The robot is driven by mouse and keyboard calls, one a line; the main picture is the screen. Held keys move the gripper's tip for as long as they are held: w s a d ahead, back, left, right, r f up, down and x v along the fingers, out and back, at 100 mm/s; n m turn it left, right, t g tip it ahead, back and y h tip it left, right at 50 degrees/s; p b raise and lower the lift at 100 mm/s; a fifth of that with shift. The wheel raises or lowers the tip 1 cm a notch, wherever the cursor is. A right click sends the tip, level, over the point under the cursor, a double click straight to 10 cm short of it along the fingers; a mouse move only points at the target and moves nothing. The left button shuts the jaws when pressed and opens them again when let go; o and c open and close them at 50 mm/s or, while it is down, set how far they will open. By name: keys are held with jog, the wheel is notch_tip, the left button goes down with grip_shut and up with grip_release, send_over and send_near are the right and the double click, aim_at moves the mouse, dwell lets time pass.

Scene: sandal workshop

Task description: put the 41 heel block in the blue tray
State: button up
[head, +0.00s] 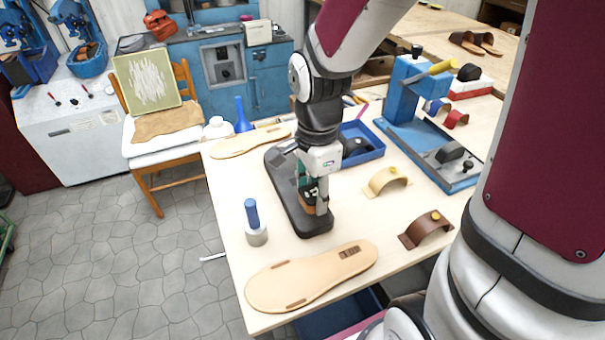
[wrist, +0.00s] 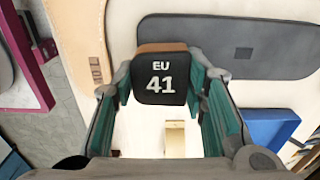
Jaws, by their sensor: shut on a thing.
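The heel block (wrist: 162,76), black on top with "EU 41" in white and a brown edge, sits between the green finger pads in the wrist view. My gripper (head: 314,196) is shut on it, pointing down over the near end of a black sole (head: 314,224). I cannot tell whether the block touches the sole. The blue tray (head: 374,153) lies behind my gripper, partly hidden by my arm, with a dark item in it. A corner of the tray (wrist: 270,128) shows at the right of the wrist view.
A tan sole (head: 305,277) lies at the table's front edge, beside a blue-handled tool (head: 254,222). A tan strap (head: 386,181) and a brown strap (head: 427,230) stand to the right. A blue press (head: 405,100) stands behind them. Some bare tabletop lies between these.

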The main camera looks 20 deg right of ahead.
jog(key=s, duration=0.4)
jog(key=w+d+r+p, duration=0.1)
jog(key=w+d, duration=0.3)
jog(key=w, duration=0.4)
jog(key=w+d+r, duration=0.2)
jog(key=w+d, duration=0.2)
jog(key=w, duration=0.4)
jog(key=shift+w+d+f+p, duration=0.2)
jog(key=shift+w+d+f, duration=0.65)
jog(key=shift+w+d, duration=1.1)
jog(key=shift+w+d+f+p, duration=0.15)
jog(key=shift+w+d+f, duration=0.7)
jog(key=shift+w+d, duration=1.1)
jog(key=shift+w+d+f+p, duration=0.2)
jog(key=shift+w+d+f, duration=0.65)
jog(key=shift+w+d, duration=1.1)
jog(key=shift+s+d+f+b, duration=0.15)
jog(key=shift+f+b, duration=0.5)
jog(key=shift+f, duration=1.65)
jog(key=shift+f, duration=0.25)
jog(key=o, duration=1.4)
jog(key=shift+o, duration=0.4)
jog(key=shift+o, duration=0.3)
notch_tip(320, 180, up, 7)
